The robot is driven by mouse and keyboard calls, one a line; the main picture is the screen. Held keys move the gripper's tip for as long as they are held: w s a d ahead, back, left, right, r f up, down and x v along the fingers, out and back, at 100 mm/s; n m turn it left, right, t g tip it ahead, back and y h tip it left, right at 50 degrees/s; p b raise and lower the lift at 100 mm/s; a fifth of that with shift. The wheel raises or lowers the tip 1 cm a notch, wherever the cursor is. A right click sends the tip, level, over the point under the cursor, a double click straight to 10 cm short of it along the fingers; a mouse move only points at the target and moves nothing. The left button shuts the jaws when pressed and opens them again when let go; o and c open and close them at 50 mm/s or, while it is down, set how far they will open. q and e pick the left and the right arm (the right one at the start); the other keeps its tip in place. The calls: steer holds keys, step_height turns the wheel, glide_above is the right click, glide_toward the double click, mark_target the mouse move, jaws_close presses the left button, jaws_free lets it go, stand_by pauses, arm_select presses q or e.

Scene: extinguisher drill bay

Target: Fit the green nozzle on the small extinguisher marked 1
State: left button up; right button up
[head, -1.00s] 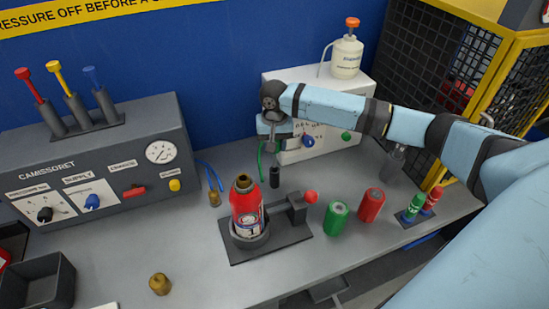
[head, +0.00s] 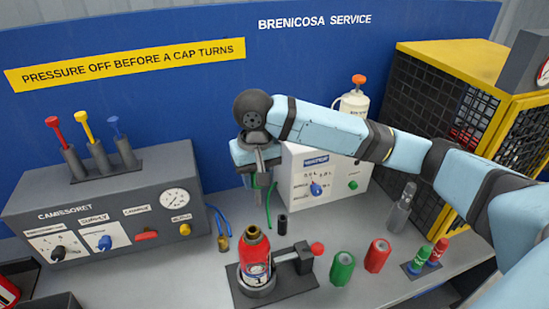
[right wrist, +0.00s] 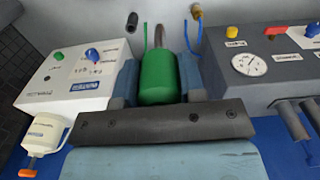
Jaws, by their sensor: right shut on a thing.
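The small red extinguisher (head: 255,255) stands upright in the holder (head: 285,286) on the bench, its brass neck open at the top. In the right wrist view, the right gripper (right wrist: 160,82) is shut on the green nozzle (right wrist: 158,80), with a finger on each side and a grey-brown tip pointing away. In the head view the nozzle is mostly hidden. My left gripper is not in view.
A green cylinder (head: 342,268) and a red cylinder (head: 377,255) stand right of the holder. A small rack (head: 425,268) holds green and red pieces. A grey control box (head: 100,220) is left; a white box (head: 320,180) stands behind. A black cylinder (head: 282,224) is nearby.

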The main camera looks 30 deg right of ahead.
steer(key=s+a+r+n+p, duration=0.1)
steer(key=s+a+r+n, duration=0.1)
steer(key=s+a+r, duration=0.15)
step_height(320, 180, down, 12)
steer(key=shift+s+a, duration=0.3)
steer(key=shift+s, duration=0.1)
stand_by(1.5)
stand_by(0.3)
steer(key=o, duration=1.1)
steer(key=shift+r, duration=0.15)
step_height(320, 180, up, 14)
steer(key=shift+f+b, duration=0.2)
steer(key=shift+b, duration=0.4)
